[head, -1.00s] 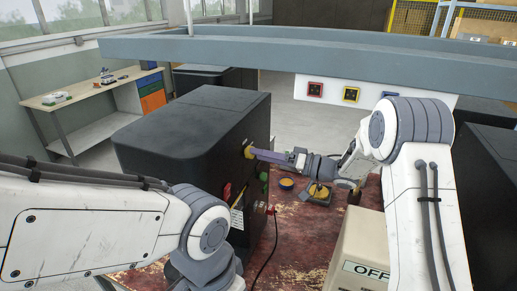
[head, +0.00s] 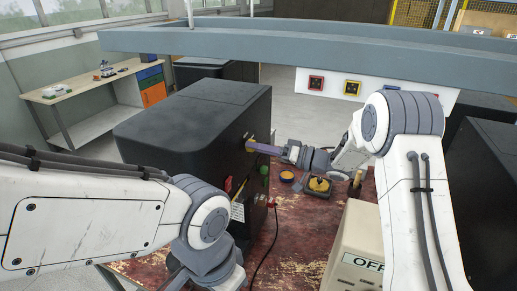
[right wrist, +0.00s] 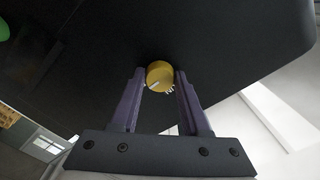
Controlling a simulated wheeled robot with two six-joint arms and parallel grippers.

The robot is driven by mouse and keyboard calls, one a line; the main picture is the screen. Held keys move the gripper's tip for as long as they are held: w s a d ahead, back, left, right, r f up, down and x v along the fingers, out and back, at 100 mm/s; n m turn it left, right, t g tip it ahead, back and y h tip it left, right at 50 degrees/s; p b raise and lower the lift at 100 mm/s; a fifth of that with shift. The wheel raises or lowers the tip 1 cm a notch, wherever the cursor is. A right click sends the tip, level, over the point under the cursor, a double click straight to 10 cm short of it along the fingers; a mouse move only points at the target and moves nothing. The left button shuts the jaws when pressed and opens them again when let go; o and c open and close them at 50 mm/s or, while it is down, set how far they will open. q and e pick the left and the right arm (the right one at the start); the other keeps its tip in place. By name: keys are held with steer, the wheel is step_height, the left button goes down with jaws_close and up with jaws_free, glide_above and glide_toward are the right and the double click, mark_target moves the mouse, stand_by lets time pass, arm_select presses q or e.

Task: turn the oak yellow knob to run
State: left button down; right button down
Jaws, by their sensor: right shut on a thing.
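The yellow knob (right wrist: 159,75) sits on the dark face of the black machine (head: 195,125). In the right wrist view it lies between the tips of the two purple fingers of my right gripper (right wrist: 160,82), which is shut on it. A pale line and small white marks show on and beside the knob; I cannot read them. In the head view the right gripper (head: 256,146) reaches the machine's right face from the right, and its fingers mostly hide the knob. My left arm shows at lower left; its fingers are not in view.
Below the knob are a red part (head: 228,184) and a green button (head: 264,170). A yellow-and-black device (head: 318,187) stands on the worn red table (head: 290,225). A beige box marked OFF (head: 356,240) is at the front right. A grey beam (head: 300,49) crosses above.

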steer(key=shift+f+n+b, duration=0.1)
steer(key=shift+n+b, duration=8.8)
steer(key=shift+b, duration=0.5)
steer(key=shift+w, duration=0.1)
steer(key=shift+c, duration=1.9)
jaws_free()
steer(key=b+v, duration=0.2)
steer(key=v, duration=0.8)
steer(key=shift+d, duration=0.25)
